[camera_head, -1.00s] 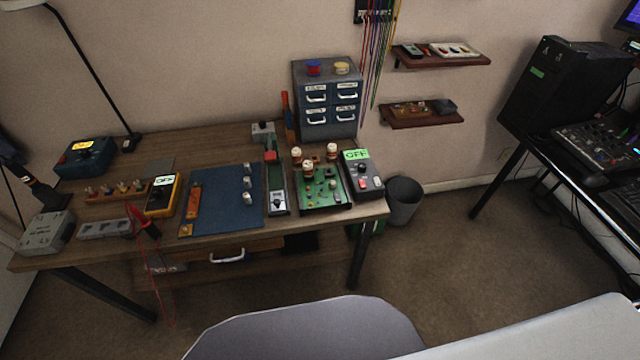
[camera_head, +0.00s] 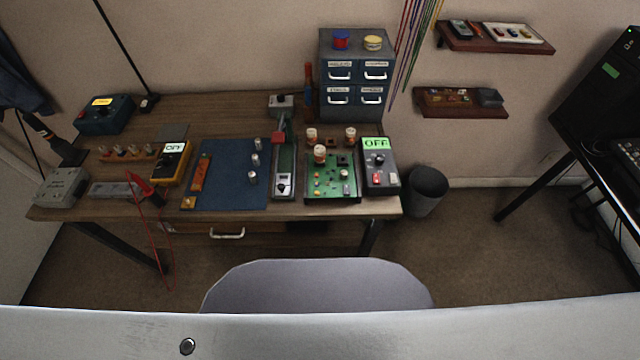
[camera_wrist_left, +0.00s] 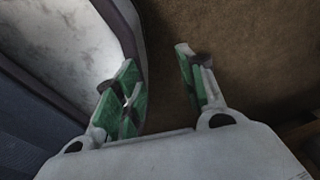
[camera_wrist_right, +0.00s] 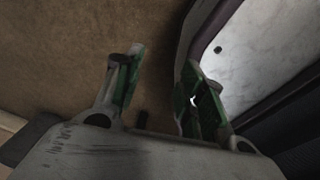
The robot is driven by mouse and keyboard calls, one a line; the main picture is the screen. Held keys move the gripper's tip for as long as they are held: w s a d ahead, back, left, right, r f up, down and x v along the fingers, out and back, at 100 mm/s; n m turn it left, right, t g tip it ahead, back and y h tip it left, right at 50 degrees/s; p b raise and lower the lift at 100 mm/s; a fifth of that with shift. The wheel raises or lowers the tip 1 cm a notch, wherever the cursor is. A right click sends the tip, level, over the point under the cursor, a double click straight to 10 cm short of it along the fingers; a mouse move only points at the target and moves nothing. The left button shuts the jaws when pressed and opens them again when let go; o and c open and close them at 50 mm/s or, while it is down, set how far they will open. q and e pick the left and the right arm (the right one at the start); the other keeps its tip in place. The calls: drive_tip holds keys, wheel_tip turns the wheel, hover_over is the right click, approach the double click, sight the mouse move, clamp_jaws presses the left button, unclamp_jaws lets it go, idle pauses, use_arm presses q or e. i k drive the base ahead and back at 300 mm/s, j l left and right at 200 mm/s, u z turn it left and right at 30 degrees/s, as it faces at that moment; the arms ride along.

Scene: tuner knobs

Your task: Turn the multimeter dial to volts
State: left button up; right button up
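A yellow multimeter (camera_head: 172,163) stands on the workbench, left of the blue mat, in the head view. Its small screen is lit and seems to read "OFF". Its dial is dark and too small to read. My left gripper (camera_wrist_left: 160,88) is open and empty in the left wrist view, over brown floor. My right gripper (camera_wrist_right: 158,85) is open and empty in the right wrist view, also over floor. Neither gripper shows in the head view, and both are away from the bench.
The workbench (camera_head: 225,124) also holds a blue mat (camera_head: 228,180), a green circuit board (camera_head: 332,180), a grey "OFF" box (camera_head: 379,168) and a drawer cabinet (camera_head: 355,85). A grey rounded chair-like shape (camera_head: 318,285) stands in front of the bench. A bin (camera_head: 428,190) stands at its right.

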sight(165, 161)
drive_tip(key=i+u, duration=0.15)
drive_tip(key=u, duration=1.1)
